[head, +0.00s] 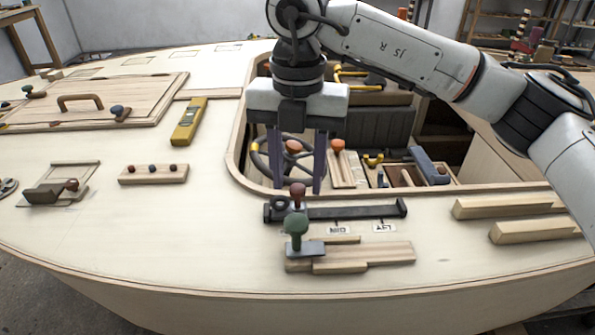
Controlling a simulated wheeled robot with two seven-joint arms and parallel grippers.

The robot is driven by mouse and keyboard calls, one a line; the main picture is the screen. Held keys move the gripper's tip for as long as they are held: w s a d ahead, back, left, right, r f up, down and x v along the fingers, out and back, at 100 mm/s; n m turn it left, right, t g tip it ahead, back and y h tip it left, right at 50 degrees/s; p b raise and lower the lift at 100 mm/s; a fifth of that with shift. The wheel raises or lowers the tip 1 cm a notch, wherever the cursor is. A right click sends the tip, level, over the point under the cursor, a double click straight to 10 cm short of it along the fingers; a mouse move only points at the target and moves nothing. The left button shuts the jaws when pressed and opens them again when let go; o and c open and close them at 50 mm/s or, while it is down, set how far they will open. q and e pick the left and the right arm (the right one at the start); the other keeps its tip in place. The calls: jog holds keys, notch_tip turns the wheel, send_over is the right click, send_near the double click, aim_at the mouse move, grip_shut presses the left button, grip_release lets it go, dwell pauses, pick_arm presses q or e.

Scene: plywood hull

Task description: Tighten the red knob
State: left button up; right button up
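A dark red knob (297,195) stands upright near the left end of a black rail (360,211) on the pale hull deck. A black ring (280,203) sits beside it. My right gripper (297,187) comes down from above, with its two dark fingers apart. The fingertips appear on the left and right sides of the red knob, around its top or just behind it; I cannot tell which. No contact is visible. My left gripper is out of view.
A green knob (295,226) on a grey plate stands just in front of the red knob. Behind is the open cockpit with a steering wheel (262,160). Wooden bars (510,206) lie at right. A yellow level (189,122) and a peg strip (153,175) lie left.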

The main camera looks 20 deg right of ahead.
aim_at(298, 186)
jog(key=shift+r, duration=0.1)
notch_tip(298, 186, up, 10)
jog(key=p, duration=0.1)
jog(key=shift+p, duration=0.3)
